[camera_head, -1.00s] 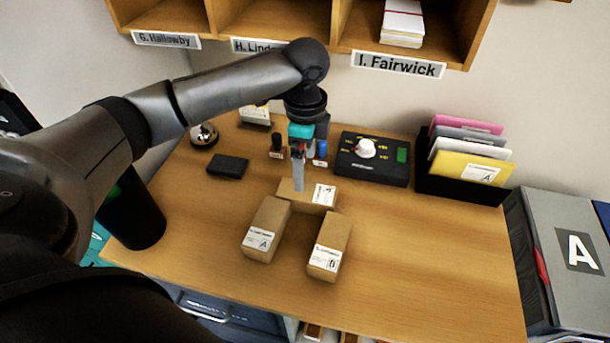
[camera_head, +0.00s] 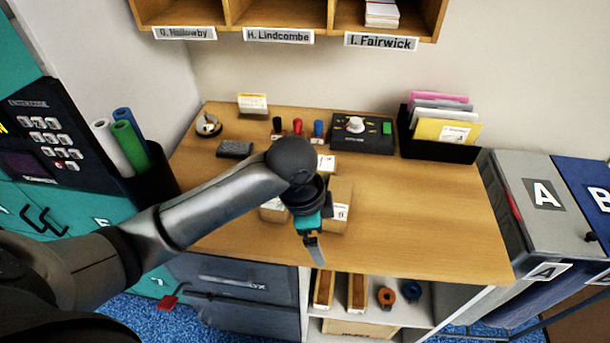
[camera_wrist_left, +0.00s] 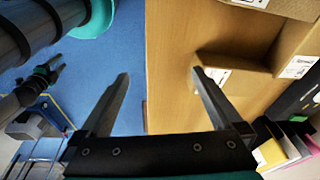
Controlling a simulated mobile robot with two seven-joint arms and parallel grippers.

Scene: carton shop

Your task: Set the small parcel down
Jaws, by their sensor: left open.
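Three brown cartons with white labels stand close together on the wooden table. One is at the back (camera_head: 327,163), one at the right (camera_head: 341,196) and one at the left (camera_head: 272,212), partly hidden by my left arm. I cannot tell which is the small parcel. My left gripper (camera_head: 317,258) is over the table's front edge, nearer me than the cartons. In the wrist view its fingers (camera_wrist_left: 160,78) are apart with nothing between them. The right finger overlaps a carton (camera_wrist_left: 235,78) in the picture. What looks like my right gripper (camera_wrist_left: 53,67) shows small at the left.
The table (camera_head: 420,220) is clear at the right. A black control box (camera_head: 365,135), an envelope holder (camera_head: 438,150) and small stamps stand at the back. Bins (camera_head: 540,200) stand right of the table; shelves (camera_head: 370,323) are below it.

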